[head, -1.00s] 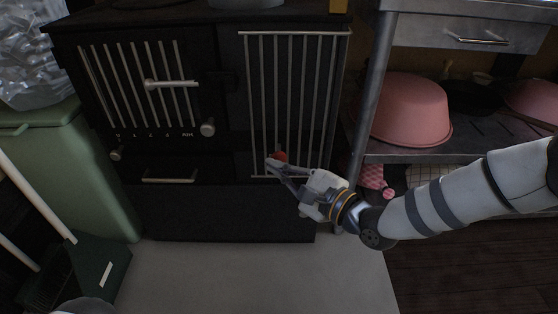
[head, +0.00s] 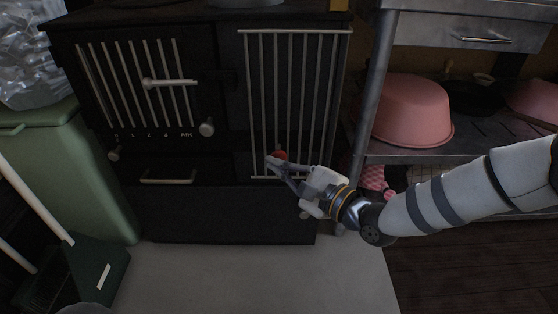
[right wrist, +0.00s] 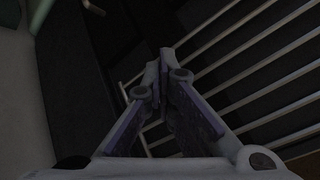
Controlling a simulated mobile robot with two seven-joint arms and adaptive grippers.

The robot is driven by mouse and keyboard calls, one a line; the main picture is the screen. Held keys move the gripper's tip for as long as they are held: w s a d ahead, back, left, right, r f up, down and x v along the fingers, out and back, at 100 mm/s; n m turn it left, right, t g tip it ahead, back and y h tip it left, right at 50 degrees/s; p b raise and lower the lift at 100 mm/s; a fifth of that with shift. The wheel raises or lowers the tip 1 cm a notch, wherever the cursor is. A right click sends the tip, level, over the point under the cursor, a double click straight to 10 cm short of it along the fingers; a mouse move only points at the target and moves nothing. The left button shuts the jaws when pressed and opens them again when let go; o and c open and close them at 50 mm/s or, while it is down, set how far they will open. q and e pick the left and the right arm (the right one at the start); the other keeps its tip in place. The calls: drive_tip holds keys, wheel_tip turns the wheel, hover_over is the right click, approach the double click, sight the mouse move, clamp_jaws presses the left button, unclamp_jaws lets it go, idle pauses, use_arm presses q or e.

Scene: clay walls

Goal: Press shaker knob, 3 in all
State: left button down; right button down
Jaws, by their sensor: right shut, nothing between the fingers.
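A black stove (head: 215,215) stands in front of me with a barred panel (head: 290,60) on its right side. A small red knob (head: 281,155) shows low at this panel, just behind my right fingertips; I cannot tell if it is the shaker knob. Pale round knobs sit right of the slats (head: 207,130) and at lower left (head: 113,155). My right gripper (head: 271,163) is shut and empty, close to the red knob; I cannot tell if they touch. In the right wrist view its fingertips (right wrist: 160,62) meet in front of the bars, and no red knob shows. My left gripper is not in view.
A metal shelf unit with a pink tub (head: 412,108) stands at right, behind my right arm. A green bin (head: 60,175) and a dark dustpan (head: 98,275) are at left. The pale floor slab (head: 245,275) before the stove is clear.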

drive_tip(key=shift+w+b, duration=0.55)
drive_tip(key=shift+w, duration=0.1)
idle(0.3)
drive_tip(key=shift+r, duration=0.1)
drive_tip(key=s+p, duration=0.2)
drive_tip(key=s, duration=0.1)
idle(0.5)
drive_tip(key=shift+s, duration=0.1)
drive_tip(key=shift+s+p, duration=1.4)
drive_tip(key=shift+s, duration=1.1)
